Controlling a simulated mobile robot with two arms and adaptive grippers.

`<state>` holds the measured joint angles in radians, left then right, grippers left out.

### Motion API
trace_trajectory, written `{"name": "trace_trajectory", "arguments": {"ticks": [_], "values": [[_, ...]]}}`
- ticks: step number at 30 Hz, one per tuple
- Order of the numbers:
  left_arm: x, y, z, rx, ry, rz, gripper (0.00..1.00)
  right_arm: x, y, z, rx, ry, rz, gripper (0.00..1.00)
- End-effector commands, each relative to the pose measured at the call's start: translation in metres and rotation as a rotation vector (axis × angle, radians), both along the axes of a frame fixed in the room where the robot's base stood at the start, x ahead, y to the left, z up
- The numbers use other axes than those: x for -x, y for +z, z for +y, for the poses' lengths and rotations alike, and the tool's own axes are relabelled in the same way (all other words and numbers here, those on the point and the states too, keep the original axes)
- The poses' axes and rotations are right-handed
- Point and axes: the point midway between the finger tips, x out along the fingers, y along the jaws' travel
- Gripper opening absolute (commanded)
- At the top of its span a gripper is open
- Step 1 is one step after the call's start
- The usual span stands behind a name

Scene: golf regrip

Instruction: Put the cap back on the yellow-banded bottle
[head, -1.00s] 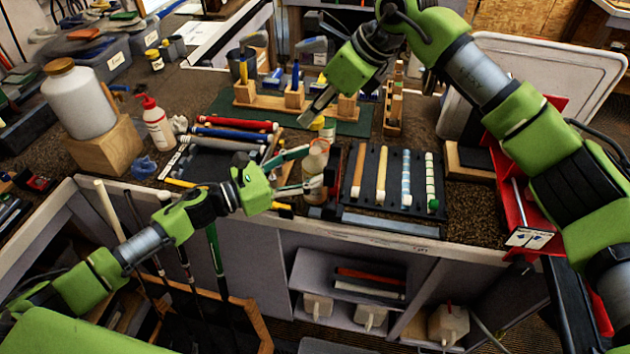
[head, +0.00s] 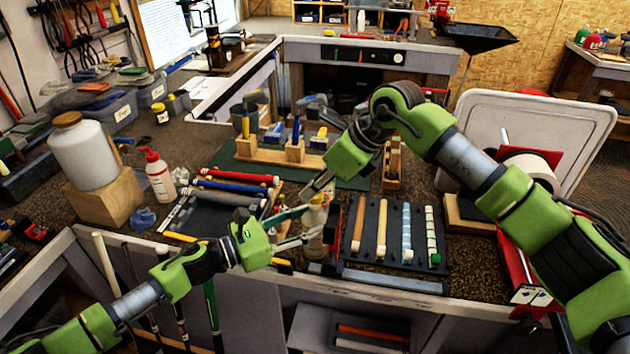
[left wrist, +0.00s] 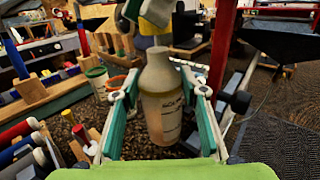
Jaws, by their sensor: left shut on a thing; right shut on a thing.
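My left gripper (head: 303,226) is shut around a pale, translucent bottle (head: 315,222) near the bench's front edge. In the left wrist view the bottle (left wrist: 162,100) stands upright between the teal finger pads, with dark print on its side and its narrow neck at the top. My right gripper (head: 316,190) points down from the upper right, just over the bottle. Its fingers show at the top of the left wrist view, shut on a pale yellowish cap (left wrist: 154,29) above the neck. I cannot tell whether cap and neck touch. No yellow band shows clearly on the bottle.
A black tray of grips (head: 395,235) lies right of the bottle. A wooden block rack (head: 290,160) stands behind on a green mat.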

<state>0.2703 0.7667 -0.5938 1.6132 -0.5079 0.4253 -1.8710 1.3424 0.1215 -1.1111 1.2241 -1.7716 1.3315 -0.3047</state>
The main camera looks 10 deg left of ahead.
Motion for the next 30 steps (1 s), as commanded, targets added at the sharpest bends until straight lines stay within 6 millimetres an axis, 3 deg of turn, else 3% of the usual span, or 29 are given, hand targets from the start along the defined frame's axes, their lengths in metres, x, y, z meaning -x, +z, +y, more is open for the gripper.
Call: {"name": "trace_trajectory", "arguments": {"ticks": [11, 21, 30], "values": [[0.0, 0.0, 0.0, 0.001, 0.0, -0.001, 0.01, 0.0, 0.0, 0.0, 0.0, 0.001, -0.001, 0.14], [0.0, 0.0, 0.0, 0.001, 0.0, -0.001, 0.01, 0.0, -0.017, 0.0, 0.0, 0.001, -0.001, 0.14], [0.0, 0.0, 0.0, 0.001, 0.0, -0.001, 0.01, 0.0, -0.017, 0.0, 0.0, 0.001, -0.001, 0.14]]}}
